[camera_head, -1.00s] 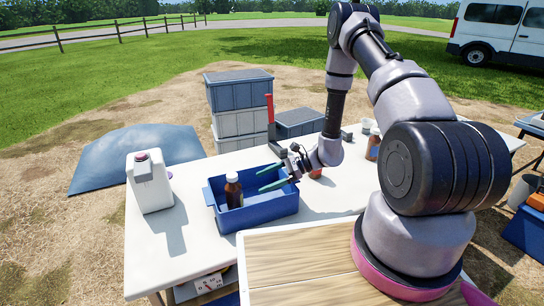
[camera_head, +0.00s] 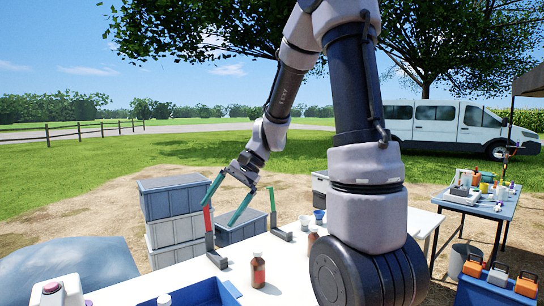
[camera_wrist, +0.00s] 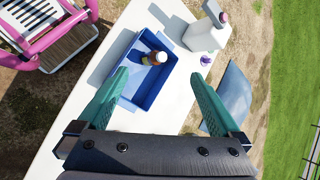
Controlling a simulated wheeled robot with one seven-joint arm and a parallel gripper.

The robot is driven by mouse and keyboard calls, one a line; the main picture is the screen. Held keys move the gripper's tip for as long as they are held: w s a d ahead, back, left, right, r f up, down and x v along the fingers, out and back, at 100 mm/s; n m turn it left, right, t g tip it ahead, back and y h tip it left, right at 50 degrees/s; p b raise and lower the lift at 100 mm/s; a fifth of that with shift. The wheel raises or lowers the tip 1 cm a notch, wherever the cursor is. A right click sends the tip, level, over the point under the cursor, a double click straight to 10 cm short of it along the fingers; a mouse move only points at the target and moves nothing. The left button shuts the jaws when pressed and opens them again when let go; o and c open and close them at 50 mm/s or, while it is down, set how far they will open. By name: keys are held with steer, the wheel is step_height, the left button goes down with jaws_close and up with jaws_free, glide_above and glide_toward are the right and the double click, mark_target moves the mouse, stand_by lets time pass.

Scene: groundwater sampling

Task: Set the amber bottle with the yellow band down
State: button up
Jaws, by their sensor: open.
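My gripper (camera_head: 217,213) is open and empty, raised above the table. In the wrist view its two teal fingers (camera_wrist: 160,73) are spread wide. An amber bottle (camera_wrist: 152,58) with a pale cap is inside the blue tray, apart from the fingers; a yellow band cannot be made out clearly. In the head view only its white cap (camera_head: 164,300) shows at the bottom edge. The blue tray (camera_head: 213,293) is cut off there, but shows whole in the wrist view (camera_wrist: 158,98). Another reddish-brown bottle (camera_head: 258,272) stands upright on the white table beside the tray.
A further brown bottle (camera_head: 313,238) stands farther back. A red upright (camera_head: 209,222) and a green upright (camera_head: 272,203) rise from the table. A white jug (camera_head: 60,292) is at left. Stacked grey crates (camera_head: 172,215) stand beyond the table. A side table (camera_head: 484,205) is at right.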

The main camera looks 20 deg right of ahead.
steer(key=s+d+r+n+t+h, duration=0.3)
steer(key=s+d+r+t+h, duration=0.2)
steer(key=s+r, duration=0.7)
steer(key=d+r+t, duration=0.2)
steer(key=d, duration=0.1)
steer(key=shift+s+d+r+n, duration=0.35)
steer(key=shift+n, duration=0.05)
